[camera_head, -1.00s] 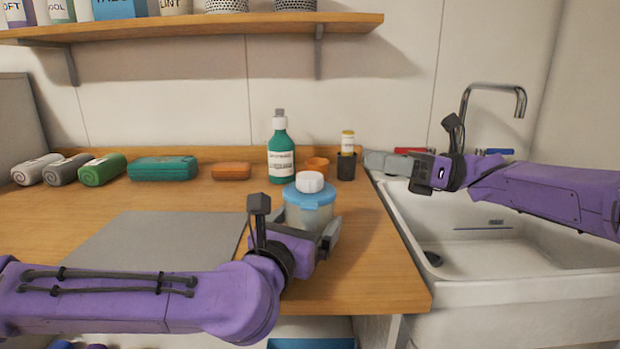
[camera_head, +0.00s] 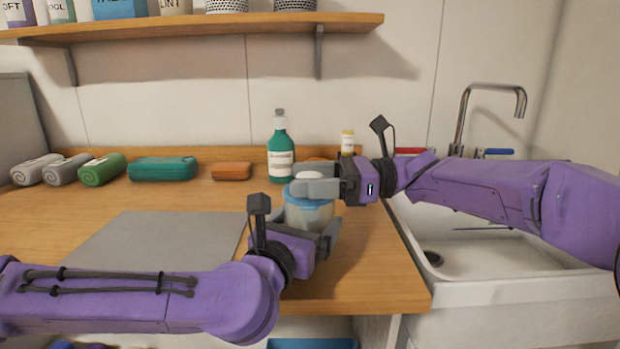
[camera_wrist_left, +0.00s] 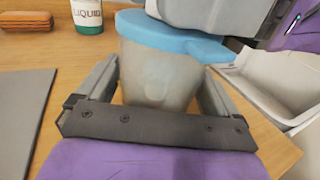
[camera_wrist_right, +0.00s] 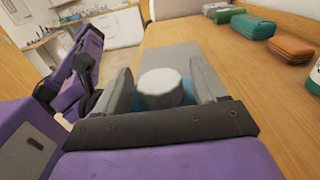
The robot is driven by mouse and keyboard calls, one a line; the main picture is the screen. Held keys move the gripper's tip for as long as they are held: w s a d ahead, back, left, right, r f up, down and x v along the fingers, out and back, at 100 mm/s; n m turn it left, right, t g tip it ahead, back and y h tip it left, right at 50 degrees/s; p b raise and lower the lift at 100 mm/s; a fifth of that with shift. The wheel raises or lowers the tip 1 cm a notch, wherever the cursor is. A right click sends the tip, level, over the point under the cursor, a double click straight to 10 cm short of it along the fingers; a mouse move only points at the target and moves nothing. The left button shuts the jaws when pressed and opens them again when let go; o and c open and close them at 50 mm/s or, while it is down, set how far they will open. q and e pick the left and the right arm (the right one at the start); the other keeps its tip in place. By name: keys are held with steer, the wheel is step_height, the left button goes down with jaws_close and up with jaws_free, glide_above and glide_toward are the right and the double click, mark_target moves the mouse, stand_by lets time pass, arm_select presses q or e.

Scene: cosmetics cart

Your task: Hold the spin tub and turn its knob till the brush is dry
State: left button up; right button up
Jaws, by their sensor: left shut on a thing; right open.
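The spin tub (camera_head: 308,212) is a cloudy clear tub with a blue lid, standing on the wooden counter near the sink. My left gripper (camera_head: 322,238) is shut on the tub's body, with a finger on each side in the left wrist view (camera_wrist_left: 160,85). The white knob (camera_wrist_right: 160,88) on the lid lies between the fingers of my right gripper (camera_wrist_right: 163,85), which is open around it with gaps on both sides. In the head view the right gripper (camera_head: 318,187) hides most of the knob. I cannot make out the brush inside the tub.
A green bottle (camera_head: 280,155) stands just behind the tub. A small cup holder with a yellow-capped item (camera_head: 347,143) is partly hidden behind my right gripper. The sink (camera_head: 480,262) is at right. A grey mat (camera_head: 160,240) lies at left; rolled towels (camera_head: 102,169) line the back.

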steer(key=c, duration=1)
steer(key=shift+t, duration=0.4)
steer(key=m+t+h, duration=0.1)
steer(key=m+t, duration=0.3)
steer(key=t, duration=0.2)
steer(key=shift+w+d+m+t+h, duration=0.15)
steer(key=shift+m+t+h, duration=0.95)
steer(key=shift+m+t, duration=0.8)
steer(key=shift+t+h, duration=0.3)
steer(key=shift+t, duration=0.1)
